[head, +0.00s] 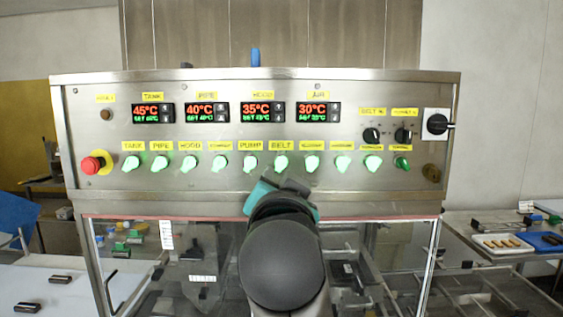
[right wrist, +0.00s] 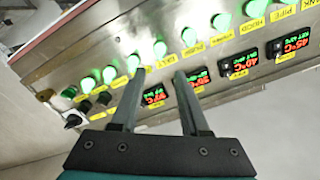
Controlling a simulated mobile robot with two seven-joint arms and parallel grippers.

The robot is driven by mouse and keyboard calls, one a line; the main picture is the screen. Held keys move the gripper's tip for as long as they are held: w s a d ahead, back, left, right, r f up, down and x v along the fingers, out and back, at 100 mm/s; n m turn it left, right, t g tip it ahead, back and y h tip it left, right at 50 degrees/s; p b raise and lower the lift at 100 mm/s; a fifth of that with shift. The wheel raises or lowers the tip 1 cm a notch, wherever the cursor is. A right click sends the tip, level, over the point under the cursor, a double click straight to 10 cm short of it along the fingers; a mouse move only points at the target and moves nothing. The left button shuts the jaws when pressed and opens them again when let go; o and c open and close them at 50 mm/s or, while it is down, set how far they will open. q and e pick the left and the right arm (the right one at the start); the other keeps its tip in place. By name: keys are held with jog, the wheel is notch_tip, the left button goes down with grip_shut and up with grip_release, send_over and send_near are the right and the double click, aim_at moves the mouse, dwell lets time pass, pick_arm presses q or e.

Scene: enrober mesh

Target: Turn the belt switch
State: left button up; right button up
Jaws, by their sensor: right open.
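The belt switch (head: 281,165) is a green-lit knob under the yellow BELT label in the panel's lower row. My right gripper (head: 283,188) is just below it in the head view; my dark wrist hides most of the gripper there. In the right wrist view the panel appears upside down and tilted. There my right gripper (right wrist: 157,76) has its two fingers apart with nothing between them. My left gripper is not in view.
Similar green-lit knobs, such as the pump switch (head: 250,164), stand close on both sides. A red emergency button (head: 93,166) is at the panel's left end. Temperature displays (head: 257,113) sit above. Clear guard panes are below. A side table (head: 462,228) with trays stands right.

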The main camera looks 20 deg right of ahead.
aim_at(282, 165)
jog(key=p+x, duration=0.2)
jog(key=x, duration=0.9)
jog(key=shift+p, duration=0.35)
jog(key=shift+s, duration=0.1)
grip_shut()
